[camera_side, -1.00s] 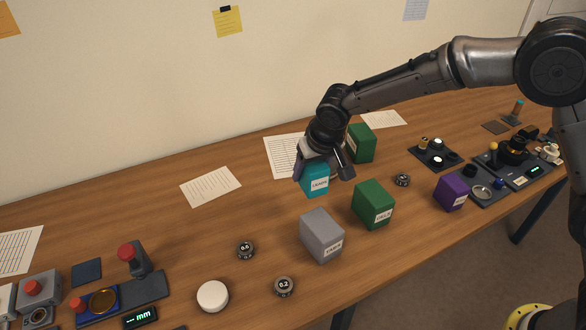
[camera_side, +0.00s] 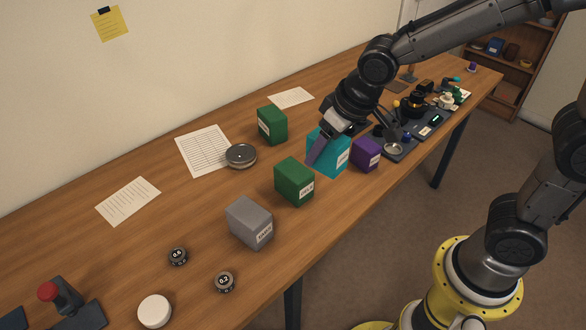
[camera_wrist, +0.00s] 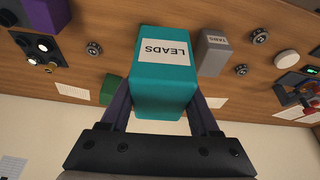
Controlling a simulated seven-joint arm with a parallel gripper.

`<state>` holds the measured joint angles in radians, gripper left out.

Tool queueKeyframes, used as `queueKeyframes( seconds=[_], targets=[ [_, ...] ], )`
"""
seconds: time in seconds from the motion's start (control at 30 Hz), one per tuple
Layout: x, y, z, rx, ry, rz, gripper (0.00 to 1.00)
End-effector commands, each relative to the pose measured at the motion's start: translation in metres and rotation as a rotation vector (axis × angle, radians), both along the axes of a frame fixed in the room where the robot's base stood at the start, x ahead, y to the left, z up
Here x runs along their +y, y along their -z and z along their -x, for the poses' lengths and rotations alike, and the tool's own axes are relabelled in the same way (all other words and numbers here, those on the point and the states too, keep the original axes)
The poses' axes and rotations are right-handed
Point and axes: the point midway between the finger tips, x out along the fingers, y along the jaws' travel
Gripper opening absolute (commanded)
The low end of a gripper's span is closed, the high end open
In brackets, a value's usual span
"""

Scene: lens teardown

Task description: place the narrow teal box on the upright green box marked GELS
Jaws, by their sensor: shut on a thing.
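The teal box (camera_side: 328,168), with a white label reading LEADS in the wrist view (camera_wrist: 162,92), is held between the two fingers of my gripper (camera_side: 325,143). It appears raised above the table, right of and behind the front green box (camera_side: 292,184) in the side view. That green box stands upright with a white label too small to read surely. A second green box (camera_side: 272,124), also labelled, stands farther back near the papers. In the wrist view a green box (camera_wrist: 108,88) shows partly beside my left finger. The front green box seems hidden there behind the teal box.
A purple box (camera_side: 366,154) stands close right of the teal box. A grey box (camera_side: 250,224) stands front left of the front green box. A round dark-rimmed disc (camera_side: 241,155) lies by a paper sheet (camera_side: 203,150). Trays of small parts lie at right.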

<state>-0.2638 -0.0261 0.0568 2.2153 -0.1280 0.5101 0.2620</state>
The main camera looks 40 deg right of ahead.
Motion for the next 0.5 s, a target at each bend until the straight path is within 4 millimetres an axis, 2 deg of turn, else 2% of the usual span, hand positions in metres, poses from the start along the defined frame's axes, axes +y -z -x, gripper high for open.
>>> queueKeyframes(
  seconds=[0.1,0.23,0.37,0.5],
  targets=[
    [-0.018,-0.015,0.019,-0.005,0.04,-0.002,0.01],
    [-0.032,-0.028,0.029,-0.004,0.082,-0.002,0.01],
    [-0.037,-0.033,0.023,0.002,0.1,0.0,0.01],
    [-0.035,-0.021,0.001,0.005,0.102,0.0,0.01]
  ],
)
